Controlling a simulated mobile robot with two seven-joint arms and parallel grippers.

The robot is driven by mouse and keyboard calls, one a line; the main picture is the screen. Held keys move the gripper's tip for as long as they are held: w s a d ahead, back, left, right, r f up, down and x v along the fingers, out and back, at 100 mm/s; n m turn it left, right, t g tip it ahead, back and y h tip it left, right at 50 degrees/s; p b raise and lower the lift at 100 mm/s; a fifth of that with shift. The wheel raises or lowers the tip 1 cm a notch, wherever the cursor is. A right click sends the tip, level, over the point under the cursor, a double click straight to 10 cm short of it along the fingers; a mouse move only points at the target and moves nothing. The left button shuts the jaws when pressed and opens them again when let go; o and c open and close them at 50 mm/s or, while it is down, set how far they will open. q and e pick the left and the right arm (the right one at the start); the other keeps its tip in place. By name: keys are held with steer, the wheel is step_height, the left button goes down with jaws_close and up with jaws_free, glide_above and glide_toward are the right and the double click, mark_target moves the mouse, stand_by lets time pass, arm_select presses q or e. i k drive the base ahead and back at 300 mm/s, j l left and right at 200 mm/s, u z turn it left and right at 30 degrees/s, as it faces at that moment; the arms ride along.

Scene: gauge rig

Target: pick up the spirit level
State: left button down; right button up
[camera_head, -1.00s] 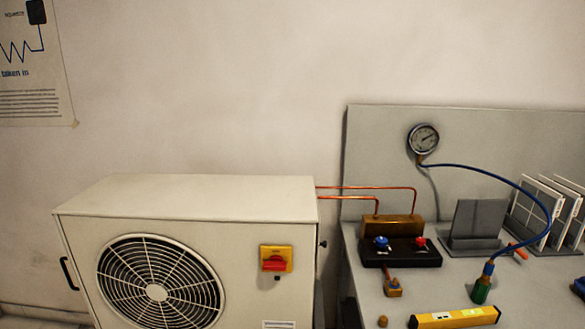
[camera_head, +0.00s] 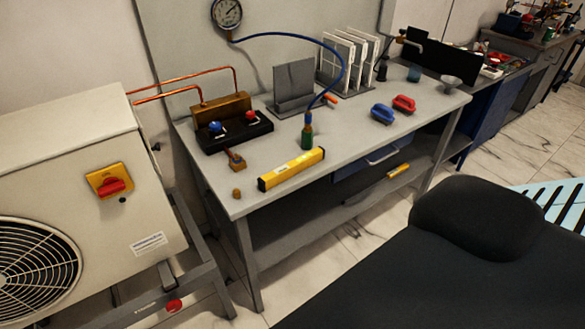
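The yellow spirit level (camera_head: 291,169) lies on the grey workbench (camera_head: 345,166) close to its front edge, left of the middle. It is a bar with a dark end at the left and pale marks on its face. Nothing holds it. Neither of my grippers shows in the head view.
Behind the level are a green-based hose fitting (camera_head: 307,134), a black valve block (camera_head: 235,134) and a grey stand (camera_head: 294,84). A brass fitting (camera_head: 236,160) and small brown knob (camera_head: 236,193) lie to its left. Blue (camera_head: 382,113) and red (camera_head: 404,103) items lie right. A large outdoor unit (camera_head: 70,180) stands left.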

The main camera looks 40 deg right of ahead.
mark_target(267, 182)
steer(key=i, duration=0.45)
steer(key=i+z, duration=0.2)
steer(key=i, duration=0.15)
steer(key=z, duration=2.6)
